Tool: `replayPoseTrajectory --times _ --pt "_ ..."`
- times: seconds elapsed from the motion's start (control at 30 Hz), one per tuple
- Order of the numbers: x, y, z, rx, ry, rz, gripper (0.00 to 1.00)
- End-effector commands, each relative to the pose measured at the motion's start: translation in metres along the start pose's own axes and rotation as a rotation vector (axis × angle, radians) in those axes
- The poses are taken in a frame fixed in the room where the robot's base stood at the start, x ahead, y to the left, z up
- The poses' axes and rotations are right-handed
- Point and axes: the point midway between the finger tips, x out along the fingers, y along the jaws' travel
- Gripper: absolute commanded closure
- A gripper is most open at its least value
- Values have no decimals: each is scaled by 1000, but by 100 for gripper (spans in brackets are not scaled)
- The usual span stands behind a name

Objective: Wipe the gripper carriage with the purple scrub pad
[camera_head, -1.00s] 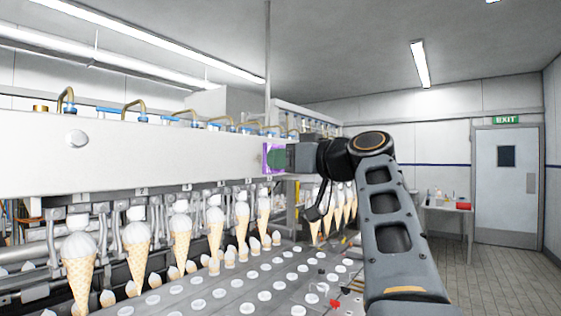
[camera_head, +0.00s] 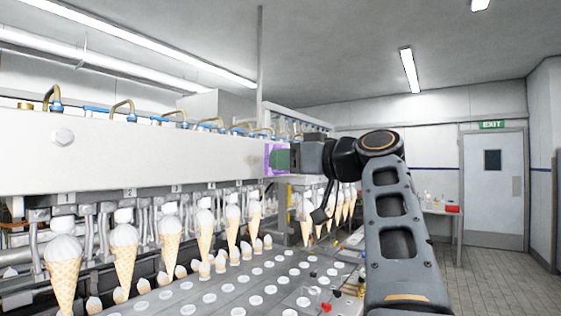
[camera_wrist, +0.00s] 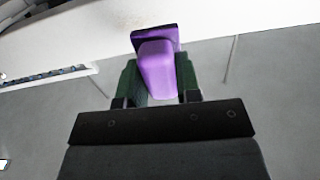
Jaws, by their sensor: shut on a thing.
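The purple scrub pad (camera_wrist: 156,68) is held between the green fingers of my gripper (camera_wrist: 158,88) in the wrist view. Its flat purple face is up at the pale surface of the gripper carriage (camera_wrist: 225,15), touching or very near it; I cannot tell which. In the head view the pad (camera_head: 268,159) shows as a purple edge at the right end of the long white carriage (camera_head: 120,158), with my gripper (camera_head: 282,159) just right of it. A faint brownish smudge (camera_head: 253,159) shows on the carriage left of the pad.
Several filled cones (camera_head: 124,255) hang in a row below the carriage. A grey conveyor plate with white-capped holes (camera_head: 225,287) lies beneath. Brass and blue fittings (camera_head: 122,105) line the carriage top. A side table (camera_head: 440,208) and a door (camera_head: 494,190) stand at the far right.

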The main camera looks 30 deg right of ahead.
Motion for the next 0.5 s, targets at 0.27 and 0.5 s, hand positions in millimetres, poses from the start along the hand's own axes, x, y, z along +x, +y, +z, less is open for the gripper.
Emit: replayPoseTrajectory --times 0.27,0.5 --pt "3 0 0 0 1 -1 88" --pt "22 -1 -1 0 0 -5 88"
